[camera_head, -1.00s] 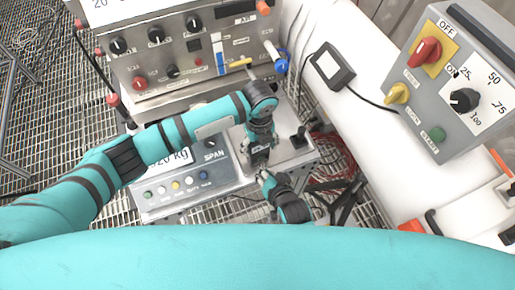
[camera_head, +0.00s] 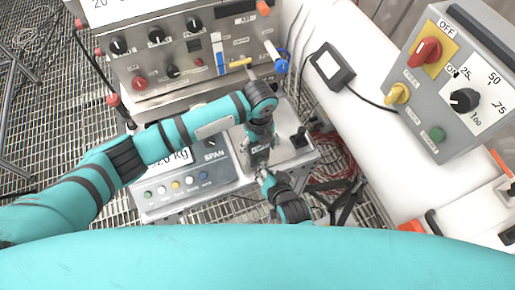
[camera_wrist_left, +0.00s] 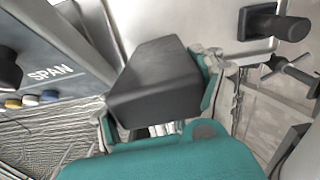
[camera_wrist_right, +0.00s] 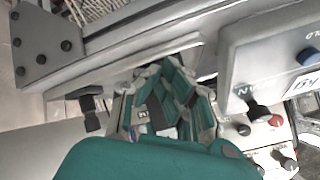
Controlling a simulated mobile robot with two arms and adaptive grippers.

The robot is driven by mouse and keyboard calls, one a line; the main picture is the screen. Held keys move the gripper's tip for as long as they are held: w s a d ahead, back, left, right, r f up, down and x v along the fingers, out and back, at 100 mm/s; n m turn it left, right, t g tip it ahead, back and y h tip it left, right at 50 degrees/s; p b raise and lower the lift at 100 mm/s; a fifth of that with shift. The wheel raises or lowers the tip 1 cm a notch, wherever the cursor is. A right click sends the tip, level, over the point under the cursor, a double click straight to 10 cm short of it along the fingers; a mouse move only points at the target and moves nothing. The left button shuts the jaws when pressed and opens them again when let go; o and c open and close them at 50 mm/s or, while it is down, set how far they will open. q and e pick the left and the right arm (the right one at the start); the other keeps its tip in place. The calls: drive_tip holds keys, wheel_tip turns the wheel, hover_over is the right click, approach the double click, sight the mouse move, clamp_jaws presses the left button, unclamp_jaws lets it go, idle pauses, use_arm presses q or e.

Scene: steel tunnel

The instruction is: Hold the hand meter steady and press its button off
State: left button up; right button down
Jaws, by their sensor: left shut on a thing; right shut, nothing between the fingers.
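The hand meter (camera_wrist_left: 155,82) is a dark, block-shaped body in the left wrist view, seen from its back. My left gripper (camera_head: 259,160) is shut on it above the right part of the grey bench unit; the gripper fingers also flank it in the left wrist view. The meter's button face is turned away there, and the head view hardly shows the meter. My right gripper (camera_head: 264,176) is shut and empty, its fingertips just below the left gripper. In the right wrist view its fingers (camera_wrist_right: 172,100) cover much of what lies ahead; contact with the button cannot be told.
The SPAN unit (camera_head: 190,190) with a row of coloured buttons stands left of the grippers. A control panel (camera_head: 170,60) rises behind. A grey switch box (camera_head: 445,75) is at right.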

drive_tip(key=shift+s+d, duration=0.1)
drive_tip(key=shift+s, duration=0.1)
drive_tip(key=shift+s+d, duration=0.45)
drive_tip(key=shift+s, duration=0.45)
drive_tip(key=shift+s+d, duration=0.4)
drive_tip(key=shift+s, duration=0.45)
drive_tip(key=shift+s+d, duration=0.45)
drive_tip(key=shift+s, duration=0.45)
use_arm(q)
drive_tip(key=o, duration=1.5)
